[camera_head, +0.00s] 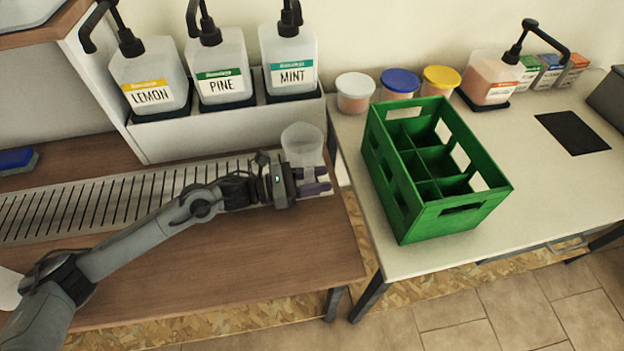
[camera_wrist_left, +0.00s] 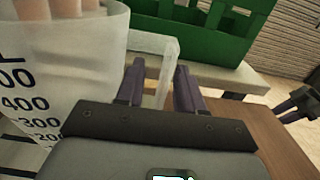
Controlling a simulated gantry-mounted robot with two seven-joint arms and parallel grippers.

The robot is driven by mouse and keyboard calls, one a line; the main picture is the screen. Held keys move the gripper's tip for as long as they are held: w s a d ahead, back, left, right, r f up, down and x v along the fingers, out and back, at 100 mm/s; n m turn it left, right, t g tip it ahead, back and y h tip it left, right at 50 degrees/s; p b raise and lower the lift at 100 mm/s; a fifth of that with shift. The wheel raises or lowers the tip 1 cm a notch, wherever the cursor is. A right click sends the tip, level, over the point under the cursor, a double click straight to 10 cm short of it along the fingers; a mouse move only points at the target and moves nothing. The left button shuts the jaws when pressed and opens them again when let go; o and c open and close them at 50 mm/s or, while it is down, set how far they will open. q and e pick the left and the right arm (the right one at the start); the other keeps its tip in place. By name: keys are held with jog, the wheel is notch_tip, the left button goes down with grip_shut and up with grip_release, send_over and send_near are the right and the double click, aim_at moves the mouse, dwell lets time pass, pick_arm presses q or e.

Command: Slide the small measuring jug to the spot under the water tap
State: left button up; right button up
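The small measuring jug (camera_head: 302,146), clear with dark scale numbers, stands at the right end of the slotted drain grate, in front of the MINT bottle. It looks upright. In the left wrist view the jug (camera_wrist_left: 60,75) fills the left side, and its clear handle (camera_wrist_left: 165,65) shows between my fingertips. My left gripper (camera_head: 312,181) is at the jug's near side, with its fingers apart on either side of the handle; it also shows in the wrist view (camera_wrist_left: 158,85). I do not make out a water tap.
Pump bottles LEMON (camera_head: 150,82), PINE (camera_head: 218,72) and MINT (camera_head: 289,62) stand behind the grate (camera_head: 100,200). A green crate (camera_head: 430,215) stands on the pale table to the right, past a gap. A blue sponge (camera_head: 16,160) lies far left. The grate's left part is clear.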

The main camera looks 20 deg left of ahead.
pick_arm(q)
jog(key=shift+c, duration=0.3)
grip_shut()
jog(key=c, duration=0.6)
grip_release()
grip_shut()
